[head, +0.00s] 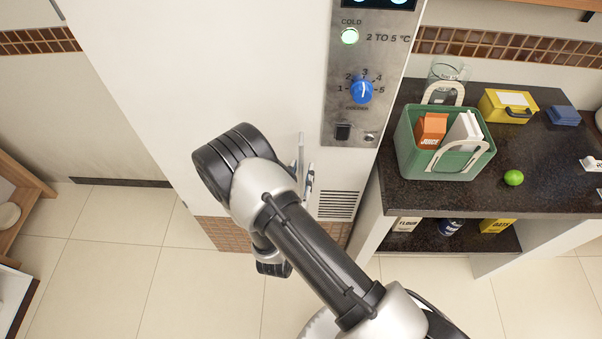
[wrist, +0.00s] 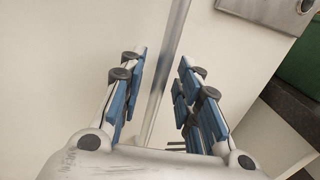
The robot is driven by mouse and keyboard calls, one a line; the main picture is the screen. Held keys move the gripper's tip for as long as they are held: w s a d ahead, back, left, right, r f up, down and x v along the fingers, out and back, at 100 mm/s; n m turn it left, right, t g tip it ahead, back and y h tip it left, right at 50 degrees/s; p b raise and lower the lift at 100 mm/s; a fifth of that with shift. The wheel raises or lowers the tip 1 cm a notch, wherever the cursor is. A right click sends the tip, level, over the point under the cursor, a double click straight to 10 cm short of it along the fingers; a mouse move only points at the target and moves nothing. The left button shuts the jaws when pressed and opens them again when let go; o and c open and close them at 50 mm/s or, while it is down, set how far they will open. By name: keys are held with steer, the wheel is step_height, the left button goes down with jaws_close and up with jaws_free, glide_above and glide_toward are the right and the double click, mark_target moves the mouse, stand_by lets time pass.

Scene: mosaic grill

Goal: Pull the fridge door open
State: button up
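The fridge door (head: 200,70) is a tall, pale panel, and no gap shows along its edge. Its slim metal handle (head: 301,150) stands upright near the door's right side, partly hidden by my arm in the head view. In the wrist view the handle (wrist: 166,65) runs between the two blue-padded fingers of my gripper (wrist: 162,60). The fingers are apart, one on each side of the bar, with a visible gap on both sides. In the head view my gripper is mostly hidden behind my arm, with one finger showing beside the handle.
A steel control panel (head: 345,115) with a blue dial is right of the handle. A dark counter (head: 545,165) stands to the right, holding a green basket (head: 440,165), a yellow box (head: 508,106) and a lime (head: 513,177). Tiled floor (head: 110,270) is clear at the left.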

steer(key=shift+w, duration=0.2)
jaws_close()
stand_by(0.3)
stand_by(0.4)
